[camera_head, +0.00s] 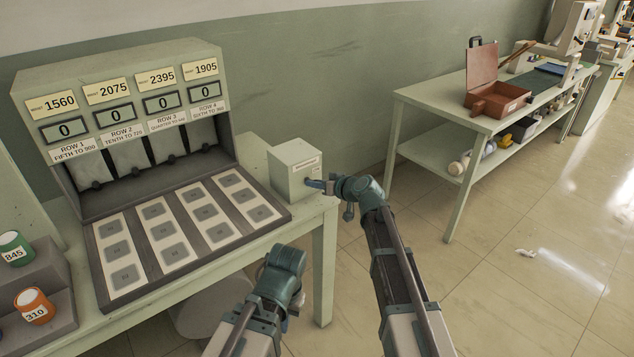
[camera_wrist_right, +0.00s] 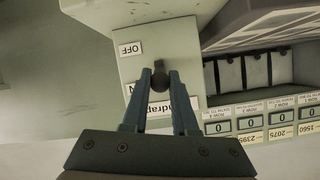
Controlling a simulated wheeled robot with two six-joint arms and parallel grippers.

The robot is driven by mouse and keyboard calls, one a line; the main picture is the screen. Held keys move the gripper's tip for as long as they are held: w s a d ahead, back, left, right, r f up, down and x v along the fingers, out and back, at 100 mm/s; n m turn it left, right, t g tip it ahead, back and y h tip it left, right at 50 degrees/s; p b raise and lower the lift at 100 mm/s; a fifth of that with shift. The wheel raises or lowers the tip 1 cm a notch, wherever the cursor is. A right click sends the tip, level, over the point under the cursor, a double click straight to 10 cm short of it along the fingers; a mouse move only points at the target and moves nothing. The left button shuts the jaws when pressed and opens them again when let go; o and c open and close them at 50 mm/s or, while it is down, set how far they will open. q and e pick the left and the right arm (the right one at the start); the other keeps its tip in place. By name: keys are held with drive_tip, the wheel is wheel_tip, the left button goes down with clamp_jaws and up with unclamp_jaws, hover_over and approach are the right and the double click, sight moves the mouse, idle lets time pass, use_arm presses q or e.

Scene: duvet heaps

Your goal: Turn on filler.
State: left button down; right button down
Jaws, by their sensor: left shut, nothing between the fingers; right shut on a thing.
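The pale control box (camera_head: 286,176) stands on the right end of the bench, beside the dosing machine (camera_head: 120,75) with its row displays all at 0. In the right wrist view, the box face (camera_wrist_right: 180,42) carries an OFF label (camera_wrist_right: 131,47), another label partly hidden by my fingers, and a short lever with a dark round knob (camera_wrist_right: 159,80). My right gripper (camera_head: 318,184) is at the box front, shut on the knob; it also shows in the right wrist view (camera_wrist_right: 160,84). My left gripper (camera_head: 284,324) is low in front of the bench, away from the box; its fingers are mostly hidden.
A tray of grey pads (camera_head: 125,250) in rows lies in front of the machine. Green (camera_head: 15,247) and orange (camera_head: 34,304) canisters stand at the left. A side table (camera_head: 430,102) with a brown case (camera_head: 497,100) is at the right. The floor between is open.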

drive_tip(key=shift+w+r+g+h+p, duration=0.15)
drive_tip(key=shift+r+g+h+p, duration=0.2)
drive_tip(key=shift+p, duration=0.35)
use_arm(q)
wheel_tip(320, 180, up, 2)
drive_tip(key=shift+r, duration=0.2)
use_arm(e)
drive_tip(key=shift+f, duration=0.1)
drive_tip(key=c, duration=0.7)
unclamp_jaws()
